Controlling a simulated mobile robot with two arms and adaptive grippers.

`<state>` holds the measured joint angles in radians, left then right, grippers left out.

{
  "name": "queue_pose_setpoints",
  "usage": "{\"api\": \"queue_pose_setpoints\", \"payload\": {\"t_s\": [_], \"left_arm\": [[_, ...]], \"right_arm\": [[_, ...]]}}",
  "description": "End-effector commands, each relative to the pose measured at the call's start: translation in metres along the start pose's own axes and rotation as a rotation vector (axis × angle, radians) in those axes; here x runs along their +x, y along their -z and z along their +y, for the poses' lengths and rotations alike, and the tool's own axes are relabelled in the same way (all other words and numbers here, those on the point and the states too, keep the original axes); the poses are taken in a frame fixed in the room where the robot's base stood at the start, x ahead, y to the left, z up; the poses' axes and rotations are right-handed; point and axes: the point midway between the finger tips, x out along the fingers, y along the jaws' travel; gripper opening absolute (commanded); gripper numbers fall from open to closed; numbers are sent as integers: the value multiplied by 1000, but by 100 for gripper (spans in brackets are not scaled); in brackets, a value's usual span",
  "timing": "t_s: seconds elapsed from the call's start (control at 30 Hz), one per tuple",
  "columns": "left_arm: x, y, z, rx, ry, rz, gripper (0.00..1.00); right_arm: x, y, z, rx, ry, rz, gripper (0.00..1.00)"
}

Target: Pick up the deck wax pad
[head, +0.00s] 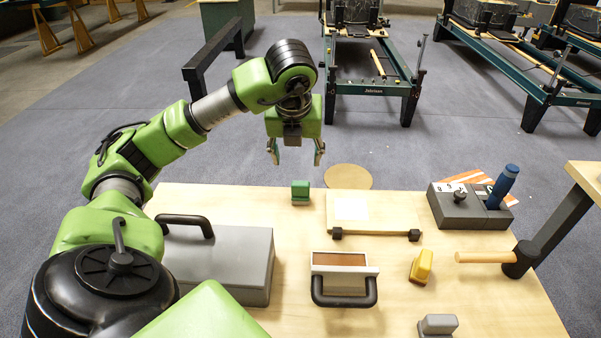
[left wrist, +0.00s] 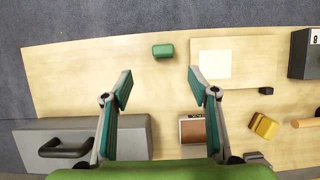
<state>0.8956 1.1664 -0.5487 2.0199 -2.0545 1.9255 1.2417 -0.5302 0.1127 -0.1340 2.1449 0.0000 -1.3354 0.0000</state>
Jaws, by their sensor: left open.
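Three small pads or blocks lie apart on the light wooden table (head: 245,205): a green one (head: 301,192) at the far edge, a yellow one (head: 421,266) right of centre, and a grey one (head: 438,325) at the near edge. No readable label shows which is the deck wax pad. My left gripper (head: 297,153) is open and empty, raised above the far edge near the green block. In the left wrist view the green block (left wrist: 163,51) lies ahead, between and beyond the fingertips (left wrist: 160,88). My right gripper is not in view.
A grey case (head: 220,262) with a black handle stands left. A brown-topped block (head: 342,260) with a black handle, a board (head: 370,208), a grey box (head: 462,207) with a blue-handled tool (head: 504,186), and a mallet (head: 488,257) take up the middle and right.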

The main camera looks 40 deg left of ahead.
Motion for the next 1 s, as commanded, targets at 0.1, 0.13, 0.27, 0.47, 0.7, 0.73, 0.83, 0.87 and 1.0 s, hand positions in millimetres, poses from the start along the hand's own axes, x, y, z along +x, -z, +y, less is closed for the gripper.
{"api": "queue_pose_setpoints", "payload": {"t_s": [0.1, 0.13, 0.27, 0.47, 0.7, 0.73, 0.83, 0.87, 1.0], "left_arm": [[19, 8, 0, 0, 0, -1, 54], [20, 8, 0, 0, 0, -1, 54], [26, 10, 0, -1, 0, 0, 54], [60, 11, 1, 0, -3, 3, 54], [100, 10, 0, -1, -1, 2, 54], [103, 10, 0, 0, -1, 2, 54], [108, 9, 0, 0, -1, 1, 54], [110, 9, -1, 0, 0, 0, 54], [126, 9, -4, -1, -1, 3, 54]], "right_arm": [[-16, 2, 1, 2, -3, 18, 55], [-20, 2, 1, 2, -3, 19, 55], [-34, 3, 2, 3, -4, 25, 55], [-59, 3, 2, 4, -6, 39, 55], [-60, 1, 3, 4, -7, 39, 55], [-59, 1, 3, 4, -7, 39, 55], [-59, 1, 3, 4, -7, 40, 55], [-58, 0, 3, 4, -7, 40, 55], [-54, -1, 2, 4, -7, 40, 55]]}}
